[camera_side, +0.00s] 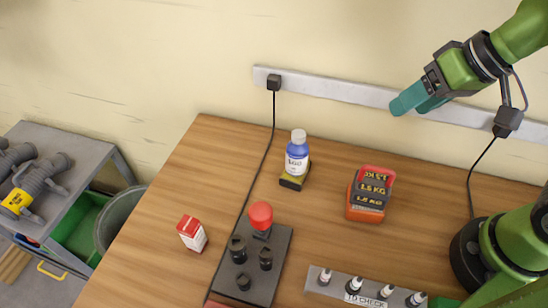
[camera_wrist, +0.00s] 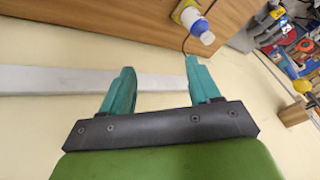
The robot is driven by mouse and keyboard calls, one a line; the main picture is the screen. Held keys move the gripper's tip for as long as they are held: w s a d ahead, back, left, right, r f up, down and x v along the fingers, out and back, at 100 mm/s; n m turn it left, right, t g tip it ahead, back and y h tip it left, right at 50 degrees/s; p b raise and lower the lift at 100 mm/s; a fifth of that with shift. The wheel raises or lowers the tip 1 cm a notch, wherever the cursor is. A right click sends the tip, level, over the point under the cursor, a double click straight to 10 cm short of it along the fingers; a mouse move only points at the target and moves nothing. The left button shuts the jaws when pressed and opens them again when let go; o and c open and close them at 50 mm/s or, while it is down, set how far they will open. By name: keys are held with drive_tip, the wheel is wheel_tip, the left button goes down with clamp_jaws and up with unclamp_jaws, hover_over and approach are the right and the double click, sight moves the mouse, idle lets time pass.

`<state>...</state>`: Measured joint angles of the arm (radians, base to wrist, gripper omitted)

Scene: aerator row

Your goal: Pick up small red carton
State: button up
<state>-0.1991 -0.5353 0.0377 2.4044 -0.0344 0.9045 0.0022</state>
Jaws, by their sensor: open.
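The small red carton (camera_side: 192,233) has a red top and white sides. It stands on the wooden table at the left in the side view, near the table's left edge. My gripper (camera_side: 413,103) is high at the upper right in the side view, in front of the wall and far from the carton. In the wrist view my gripper (camera_wrist: 158,82) shows two teal fingers spread apart with nothing between them. The carton does not show in the wrist view.
A blue bottle (camera_side: 297,154), an orange weight block (camera_side: 370,197), a black plate with a red knob (camera_side: 261,216) and a labelled aerator strip (camera_side: 365,290) stand on the table. The bottle also shows in the wrist view (camera_wrist: 197,24). A cable runs beside the plate. Bare wood surrounds the carton.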

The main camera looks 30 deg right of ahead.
drive_tip(key=w+a+f+n+g, duration=0.1)
drive_tip(key=w+a+n, duration=0.15)
drive_tip(key=a, duration=0.45)
drive_tip(key=w+a+n+g, duration=0.1)
drive_tip(key=a+n, duration=0.2)
drive_tip(key=a, duration=0.5)
drive_tip(key=n, duration=0.4)
approach(188, 224)
drive_tip(key=x, duration=0.6)
drive_tip(key=shift+w+a+f, duration=0.25)
drive_tip(key=shift+f, duration=0.05)
drive_tip(key=shift+x, duration=2.7)
drive_tip(key=shift+s+d, duration=0.1)
drive_tip(key=shift+c, duration=0.4)
drive_tip(key=c, duration=1)
